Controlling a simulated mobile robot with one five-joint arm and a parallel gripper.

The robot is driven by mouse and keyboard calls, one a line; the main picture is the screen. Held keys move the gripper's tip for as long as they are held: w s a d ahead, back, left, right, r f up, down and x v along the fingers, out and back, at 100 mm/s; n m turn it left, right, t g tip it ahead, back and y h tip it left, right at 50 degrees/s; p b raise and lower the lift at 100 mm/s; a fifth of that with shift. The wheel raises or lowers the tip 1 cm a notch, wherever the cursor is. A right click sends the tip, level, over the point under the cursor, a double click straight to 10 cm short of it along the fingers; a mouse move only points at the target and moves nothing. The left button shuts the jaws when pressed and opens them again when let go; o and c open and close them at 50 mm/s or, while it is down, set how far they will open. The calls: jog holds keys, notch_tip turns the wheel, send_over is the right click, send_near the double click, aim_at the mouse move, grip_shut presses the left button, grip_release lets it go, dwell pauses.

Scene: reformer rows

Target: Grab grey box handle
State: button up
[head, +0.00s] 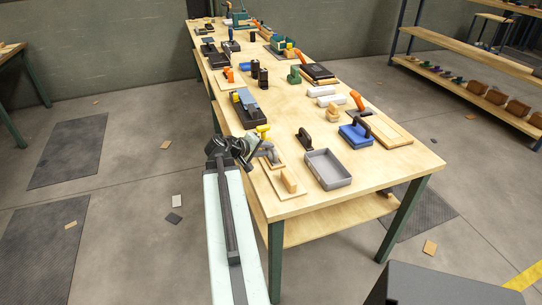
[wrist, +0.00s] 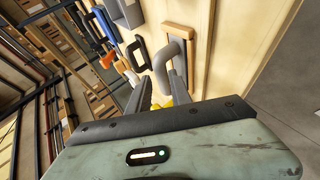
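A grey bent handle (head: 269,151) stands near the table's left edge, close to my gripper (head: 257,150). In the wrist view the grey handle (wrist: 174,52) is a thick, rounded bar just ahead of my gripper (wrist: 160,88). The two dark fingers are apart, and the handle's near end shows at their gap. I cannot tell whether they touch it. Something yellow (wrist: 160,100) shows low between the fingers. An open grey box (head: 328,170) sits on the table to the right; its side also shows in the wrist view (wrist: 128,13).
A small wooden block (head: 289,180) on a board stands in front of the handle. A dark handle (head: 305,139) and a blue float (head: 356,134) are behind the grey box. Tools crowd the far wooden table (head: 300,104).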

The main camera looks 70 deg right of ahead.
jog(key=b+x, duration=0.1)
jog(key=x, duration=0.2)
jog(key=b+x, duration=0.1)
jog(key=x, duration=0.1)
jog(key=shift+w+d+f+b, duration=0.15)
jog(key=shift+w+b, duration=0.2)
grip_shut()
notch_tip(320, 180, up, 11)
jog(key=p, duration=1)
jog(key=shift+f, duration=0.3)
